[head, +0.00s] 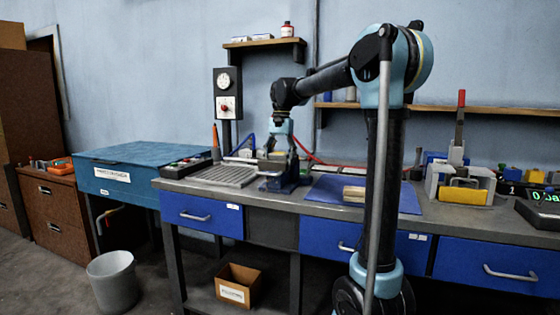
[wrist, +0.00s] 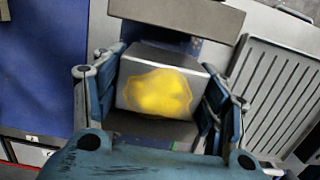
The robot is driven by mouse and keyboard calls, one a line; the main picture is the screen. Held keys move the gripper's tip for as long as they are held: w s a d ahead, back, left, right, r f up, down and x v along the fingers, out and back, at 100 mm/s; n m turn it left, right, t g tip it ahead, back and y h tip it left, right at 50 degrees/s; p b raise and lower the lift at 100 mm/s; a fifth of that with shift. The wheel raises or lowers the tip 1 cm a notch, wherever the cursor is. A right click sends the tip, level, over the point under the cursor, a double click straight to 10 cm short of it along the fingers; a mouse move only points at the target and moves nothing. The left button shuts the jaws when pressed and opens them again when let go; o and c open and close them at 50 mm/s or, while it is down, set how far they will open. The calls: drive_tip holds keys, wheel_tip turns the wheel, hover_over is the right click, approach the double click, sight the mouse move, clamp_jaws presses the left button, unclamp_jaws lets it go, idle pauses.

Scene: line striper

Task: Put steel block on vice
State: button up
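The steel block (wrist: 158,86) is a grey block with a yellow patch on its face, seen in the wrist view. My gripper (wrist: 165,88) has its blue-grey fingers on both sides of the block, and they look closed against it. In the head view my gripper (head: 277,148) is low over the blue vice (head: 284,180) on the workbench. The vice also shows in the wrist view as a grey jaw bar (wrist: 182,14) just beyond the block. Whether the block rests on the vice or hangs slightly above it is hard to tell.
A ribbed grey tray (head: 226,176) lies left of the vice. A blue mat (head: 328,186) with a tan block (head: 354,194) lies to the right. Farther right stands a yellow and grey device with a red-handled lever (head: 461,185). A shelf (head: 265,43) hangs above.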

drive_tip(key=shift+o, duration=0.4)
wheel_tip(320, 180, up, 12)
drive_tip(key=w, duration=0.1)
drive_tip(key=shift+w+d, duration=0.15)
drive_tip(key=shift+d, duration=0.05)
idle(0.5)
